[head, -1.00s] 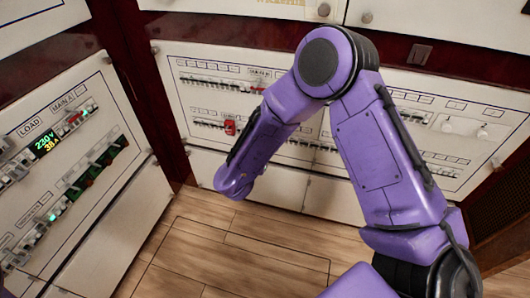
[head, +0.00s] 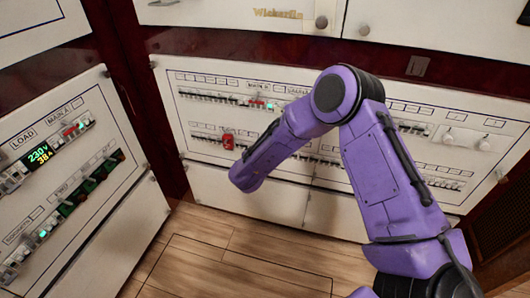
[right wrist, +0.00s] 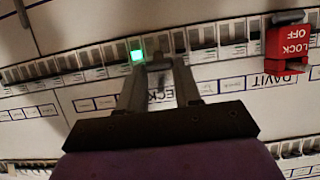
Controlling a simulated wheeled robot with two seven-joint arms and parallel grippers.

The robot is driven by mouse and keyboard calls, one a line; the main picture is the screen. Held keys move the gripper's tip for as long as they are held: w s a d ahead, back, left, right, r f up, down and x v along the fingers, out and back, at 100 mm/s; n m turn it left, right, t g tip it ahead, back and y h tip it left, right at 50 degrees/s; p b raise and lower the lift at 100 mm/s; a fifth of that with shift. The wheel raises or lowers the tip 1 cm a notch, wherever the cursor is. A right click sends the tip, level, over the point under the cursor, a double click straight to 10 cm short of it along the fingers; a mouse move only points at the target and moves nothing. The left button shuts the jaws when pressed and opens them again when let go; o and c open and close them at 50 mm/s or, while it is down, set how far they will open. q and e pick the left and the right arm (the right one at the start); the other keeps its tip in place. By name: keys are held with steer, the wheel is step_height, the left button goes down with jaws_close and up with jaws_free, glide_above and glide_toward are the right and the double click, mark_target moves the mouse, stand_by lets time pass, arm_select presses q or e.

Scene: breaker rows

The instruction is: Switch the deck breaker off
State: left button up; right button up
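In the right wrist view, the fingers of my right gripper (right wrist: 158,68) reach up to a row of small breakers. They stand apart, on either side of a grey breaker toggle; I cannot tell whether they touch it. A label ending in "ECK" (right wrist: 165,97) lies just behind the fingers, partly hidden, so this looks like the deck breaker. A green lamp (right wrist: 138,56) glows beside the left finger. In the head view my right forearm (head: 275,150) crosses the back panel and hides the right gripper. My left gripper is in neither view.
A red "LOCK OFF" block (right wrist: 288,45) sits on the row at right, near the "DAVIT" label (right wrist: 272,80); it also shows in the head view (head: 228,141). A load panel (head: 110,185) with a lit display (head: 37,155) stands at left. The wooden floor (head: 230,260) is clear.

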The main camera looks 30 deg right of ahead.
steer(key=shift+c, duration=0.7)
steer(key=shift+f, duration=0.1)
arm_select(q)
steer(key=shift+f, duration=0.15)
arm_select(e)
steer(key=shift+s+a+f+t+h+b, duration=0.1)
steer(key=shift+a+f+t+h+b, duration=0.05)
steer(key=shift+f+t+h+b, duration=0.3)
steer(key=shift+s+a+f+t+h+b, duration=0.15)
steer(key=shift+f+t+h+b, duration=0.15)
steer(key=shift+h+b, duration=0.25)
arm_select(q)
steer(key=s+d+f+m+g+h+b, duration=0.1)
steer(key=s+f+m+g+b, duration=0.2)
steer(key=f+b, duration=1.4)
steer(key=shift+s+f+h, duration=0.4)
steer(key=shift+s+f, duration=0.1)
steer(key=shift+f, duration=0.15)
arm_select(e)
steer(key=shift+w+d+f+t+h, duration=0.1)
steer(key=shift+f+t+h, duration=0.65)
steer(key=shift+t+h, duration=0.5)
steer(key=shift+w+d+f+t+h, duration=0.1)
steer(key=shift+f+t+h, duration=0.7)
steer(key=shift+t+h, duration=0.4)
steer(key=shift+d+f+t+h, duration=0.1)
steer(key=shift+f+t+h, duration=0.8)
steer(key=shift+h, duration=0.55)
steer(key=shift+r, duration=0.15)
